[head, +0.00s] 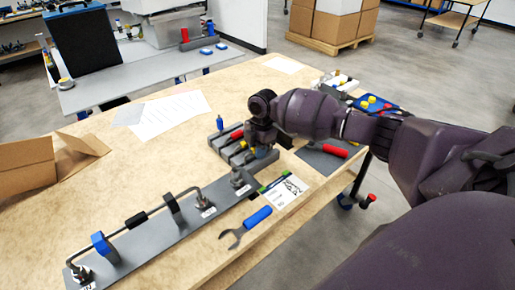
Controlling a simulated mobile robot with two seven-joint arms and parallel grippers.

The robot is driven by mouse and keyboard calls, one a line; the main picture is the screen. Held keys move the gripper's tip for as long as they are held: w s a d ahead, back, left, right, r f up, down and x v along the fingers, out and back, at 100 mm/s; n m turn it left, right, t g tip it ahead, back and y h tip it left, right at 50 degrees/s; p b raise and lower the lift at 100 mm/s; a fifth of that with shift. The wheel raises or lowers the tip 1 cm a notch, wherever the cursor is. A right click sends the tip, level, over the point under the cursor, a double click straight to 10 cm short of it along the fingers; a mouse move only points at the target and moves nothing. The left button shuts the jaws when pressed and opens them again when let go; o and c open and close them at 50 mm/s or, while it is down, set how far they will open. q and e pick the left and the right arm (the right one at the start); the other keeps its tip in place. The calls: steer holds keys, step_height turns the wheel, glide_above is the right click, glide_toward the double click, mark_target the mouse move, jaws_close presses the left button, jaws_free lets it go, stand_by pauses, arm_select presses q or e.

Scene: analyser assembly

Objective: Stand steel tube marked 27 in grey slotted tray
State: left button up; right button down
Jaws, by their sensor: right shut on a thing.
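The grey slotted tray (217,143) lies on the wooden table, a little right of the middle. My right gripper (261,148) is over the right part of this tray, pointing down. It is shut on a small grey piece, which seems to be the steel tube. The gripper covers most of the piece, and no number 27 can be read on it. I cannot tell whether its lower end is inside a slot. A blue-topped piece (220,124) and a red piece (237,134) are at the tray's left side. My left gripper is out of view.
A long dark plate (150,246) with bent tubing and clamps lies in front of the tray. A blue-handled wrench (246,226) and a printed card (283,190) lie near the table's front edge. A cardboard box (27,168) stands at left.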

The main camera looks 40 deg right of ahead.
steer(key=shift+f, duration=0.15)
steer(key=c, duration=1.5)
jaws_free()
steer(key=shift+f, duration=0.1)
steer(key=o, duration=0.5)
steer(key=shift+o, duration=0.2)
steer(key=shift+r, duration=0.5)
steer(key=r, duration=0.3)
steer(key=d+r+p, duration=0.1)
steer(key=r, duration=0.6)
steer(key=shift+d, duration=0.15)
steer(key=shift+f, duration=0.1)
